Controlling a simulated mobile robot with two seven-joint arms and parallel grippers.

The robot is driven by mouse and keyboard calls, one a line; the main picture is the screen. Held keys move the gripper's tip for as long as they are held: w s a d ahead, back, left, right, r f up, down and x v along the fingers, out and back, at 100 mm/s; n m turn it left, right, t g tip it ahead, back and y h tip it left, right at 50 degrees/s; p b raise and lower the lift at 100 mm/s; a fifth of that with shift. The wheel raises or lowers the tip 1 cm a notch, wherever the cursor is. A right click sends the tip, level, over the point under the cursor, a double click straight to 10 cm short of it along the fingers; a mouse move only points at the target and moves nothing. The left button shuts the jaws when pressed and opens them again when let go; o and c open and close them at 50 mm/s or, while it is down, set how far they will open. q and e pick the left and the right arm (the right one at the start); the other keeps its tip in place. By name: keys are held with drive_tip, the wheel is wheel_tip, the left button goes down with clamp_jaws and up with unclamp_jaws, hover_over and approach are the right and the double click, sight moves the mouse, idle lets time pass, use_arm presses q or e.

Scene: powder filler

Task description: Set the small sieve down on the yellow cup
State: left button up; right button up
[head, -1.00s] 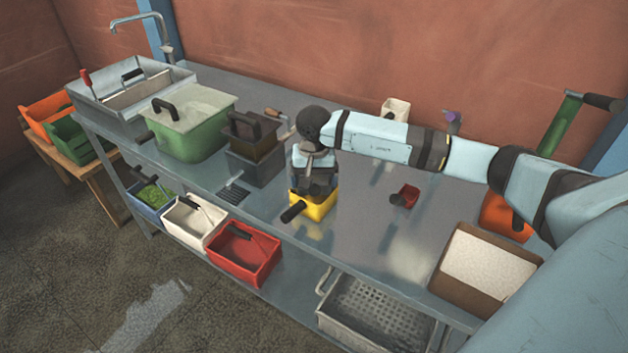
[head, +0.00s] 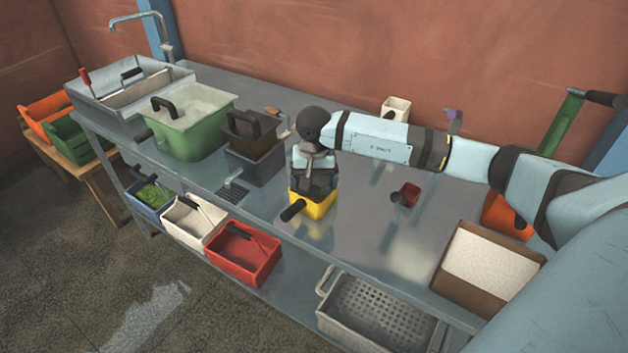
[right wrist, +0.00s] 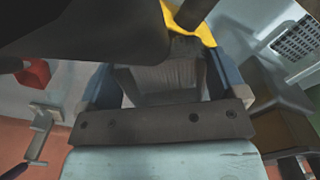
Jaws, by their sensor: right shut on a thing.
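The yellow cup (head: 318,207) stands on the metal table near its front edge, with a dark handle pointing to the front left. My right gripper (head: 313,186) is directly over it, pointing down, with its fingers at the cup's rim. In the right wrist view a dark grey ribbed piece (right wrist: 168,82), which I take for the small sieve, is between the blue-sided fingers. Part of the yellow cup (right wrist: 203,32) shows just beyond. The gripper hides most of the sieve, so whether it touches the cup cannot be told. My left gripper is not in view.
A dark box (head: 255,163) and a green lidded box (head: 192,130) stand left of the cup. A slotted grate (head: 233,191) lies in the tabletop front left. A small red scoop (head: 409,194) lies to the right, with bare table between. A brown box with white contents (head: 487,266) is front right.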

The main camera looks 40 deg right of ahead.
drive_tip(key=shift+f, duration=0.1)
idle(0.5)
drive_tip(key=o, duration=0.7)
drive_tip(key=shift+o, duration=0.2)
wheel_tip(320, 180, up, 14)
drive_tip(key=b, duration=0.2)
drive_tip(key=shift+f, duration=0.1)
